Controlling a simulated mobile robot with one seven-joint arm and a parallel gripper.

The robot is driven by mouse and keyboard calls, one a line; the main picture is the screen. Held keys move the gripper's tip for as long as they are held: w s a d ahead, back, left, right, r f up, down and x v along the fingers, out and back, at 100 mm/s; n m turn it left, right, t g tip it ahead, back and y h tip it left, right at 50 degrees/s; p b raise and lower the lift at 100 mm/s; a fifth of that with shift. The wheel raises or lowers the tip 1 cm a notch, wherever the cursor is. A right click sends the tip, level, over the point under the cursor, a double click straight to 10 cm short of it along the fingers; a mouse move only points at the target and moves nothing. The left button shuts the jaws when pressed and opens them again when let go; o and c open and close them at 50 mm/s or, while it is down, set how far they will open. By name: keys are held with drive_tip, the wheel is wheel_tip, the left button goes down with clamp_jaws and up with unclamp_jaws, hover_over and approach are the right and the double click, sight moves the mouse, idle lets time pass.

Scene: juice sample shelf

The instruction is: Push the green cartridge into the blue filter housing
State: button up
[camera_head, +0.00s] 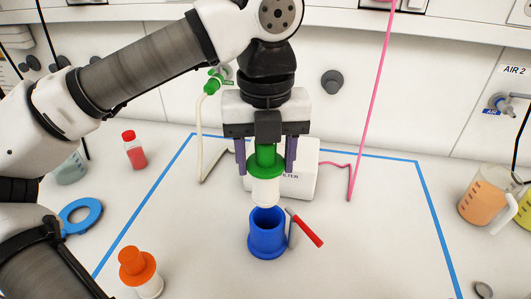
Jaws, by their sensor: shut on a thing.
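The green cartridge (266,170) has a green top and a white lower body. My gripper (266,160) points down and is shut on the green cartridge, with a finger on each side of its green top. The cartridge is upright, and its white end is just above the mouth of the blue filter housing (267,241) in the picture. The housing stands upright on the table, its opening dark inside. A lever with a red handle (309,231) is at the housing's right side. Whether the cartridge's lower tip touches the housing rim I cannot tell.
A white box (300,176) stands behind the cartridge. An orange-topped white cartridge (138,271) and a blue ring (80,216) are at left, with a red bottle (134,150) behind. An orange juice jug (487,194) is at right. A pink cord (372,100) hangs right of my gripper.

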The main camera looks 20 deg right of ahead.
sight(268, 188)
drive_tip(key=shift+d, duration=0.2)
drive_tip(key=shift+f+b, duration=1.7)
drive_tip(key=shift+f, duration=0.7)
drive_tip(key=shift+r, duration=0.2)
drive_tip(key=shift+f+b, duration=2.65)
drive_tip(key=shift+f, duration=0.2)
drive_tip(key=shift+r, duration=0.15)
drive_tip(key=shift+r+p, duration=1.95)
drive_tip(key=shift+r, duration=0.55)
drive_tip(key=shift+f+b, duration=0.95)
drive_tip(key=shift+f, duration=0.05)
